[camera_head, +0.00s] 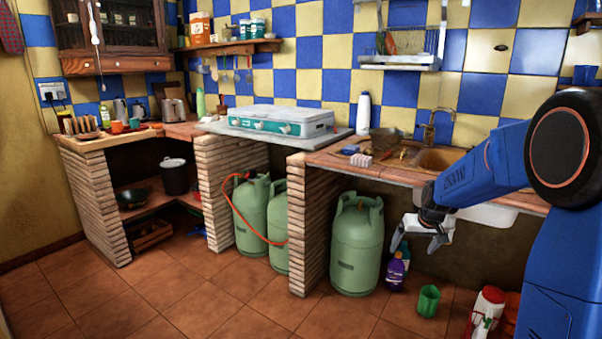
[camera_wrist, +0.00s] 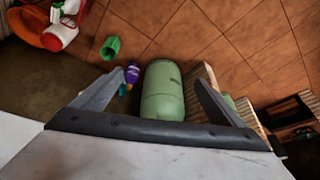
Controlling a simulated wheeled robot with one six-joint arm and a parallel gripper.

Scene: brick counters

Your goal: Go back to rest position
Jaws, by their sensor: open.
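My gripper (camera_head: 416,246) hangs at the end of my blue arm, in front of the counter with the sink at the right. It points down and is empty. In the wrist view my gripper (camera_wrist: 150,92) shows two grey fingers spread wide apart with nothing between them. A green gas cylinder (camera_head: 357,245) stands on the floor below and to the left of my gripper. The same cylinder (camera_wrist: 163,92) shows beyond the fingers in the wrist view.
A purple bottle (camera_head: 396,271), a green cup (camera_head: 428,300) and a white-and-red container (camera_head: 487,312) stand on the floor at the right. Brick pillars (camera_head: 309,225) hold up the counters. A stove (camera_head: 281,121) sits mid-counter. The tiled floor (camera_head: 200,300) at front left is clear.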

